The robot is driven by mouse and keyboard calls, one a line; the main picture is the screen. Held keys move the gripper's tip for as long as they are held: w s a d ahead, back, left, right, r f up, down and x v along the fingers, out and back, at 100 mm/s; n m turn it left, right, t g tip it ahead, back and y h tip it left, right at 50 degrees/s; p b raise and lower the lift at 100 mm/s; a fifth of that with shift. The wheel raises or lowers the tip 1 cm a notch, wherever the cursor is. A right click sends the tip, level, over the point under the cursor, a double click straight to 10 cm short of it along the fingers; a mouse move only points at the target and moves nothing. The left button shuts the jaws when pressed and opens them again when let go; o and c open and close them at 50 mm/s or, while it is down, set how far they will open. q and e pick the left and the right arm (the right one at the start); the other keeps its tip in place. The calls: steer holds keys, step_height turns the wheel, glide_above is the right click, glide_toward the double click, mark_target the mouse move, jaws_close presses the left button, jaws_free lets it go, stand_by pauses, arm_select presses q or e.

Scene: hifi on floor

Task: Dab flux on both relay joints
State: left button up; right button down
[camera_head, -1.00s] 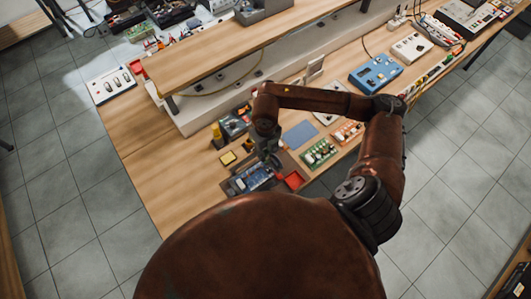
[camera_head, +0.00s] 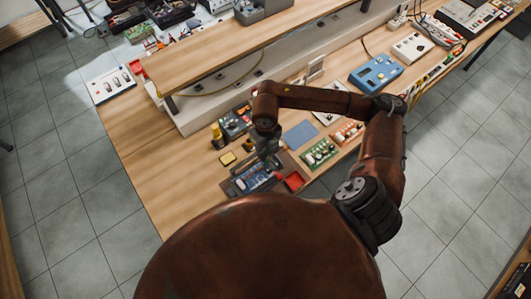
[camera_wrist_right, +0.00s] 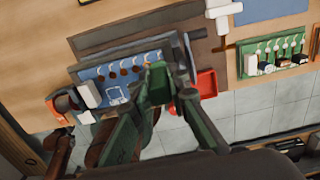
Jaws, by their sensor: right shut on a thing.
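A blue circuit board (camera_head: 256,178) lies on a dark mat at the bench's front edge. In the right wrist view the board (camera_wrist_right: 117,92) shows a row of brown round parts and white pieces; I cannot tell which joints are the relay's. My right gripper (camera_head: 272,162) points down at the board's upper right side. My left gripper is out of view.
A red tray (camera_head: 293,181) sits just right of the board. A green circuit board (camera_head: 319,153) and a blue mat (camera_head: 300,135) lie farther right. Bare wood (camera_head: 165,165) is free on the left.

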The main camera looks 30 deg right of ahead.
mark_target(265, 151)
steer(key=shift+f+b, duration=0.5)
steer(key=shift+b, duration=0.1)
stand_by(1.7)
steer(key=shift+r, duration=0.1)
steer(key=shift+r+p, duration=1.15)
steer(key=shift+r, duration=1.1)
steer(key=shift+f, duration=0.1)
